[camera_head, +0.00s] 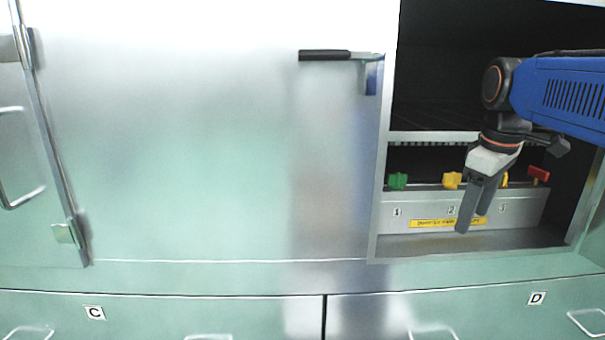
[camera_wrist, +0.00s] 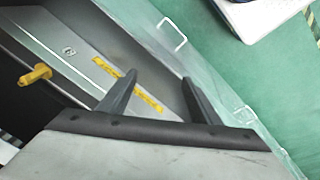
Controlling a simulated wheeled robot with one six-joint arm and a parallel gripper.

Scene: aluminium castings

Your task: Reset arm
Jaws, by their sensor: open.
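My gripper (camera_head: 472,224) hangs from my blue arm at the right of the head view, in front of the open cabinet compartment. Its two grey fingers point down and are apart, with nothing between them. In the wrist view the fingers (camera_wrist: 160,85) are also spread and empty. Behind the gripper is a grey valve panel (camera_head: 420,205) with a yellow label strip and numbers. A green valve handle (camera_head: 397,181), a yellow one (camera_head: 452,180) and a red one (camera_head: 538,173) sit along its top. Another yellow handle (camera_head: 504,181) is mostly hidden by the gripper.
The compartment's metal frame (camera_head: 381,170) edges the opening on the left. A black lever handle (camera_head: 325,55) sticks out above it. Drawers marked C (camera_head: 94,313) and D (camera_head: 535,299) lie below. The wrist view shows green floor (camera_wrist: 240,65) and a white object (camera_wrist: 265,15).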

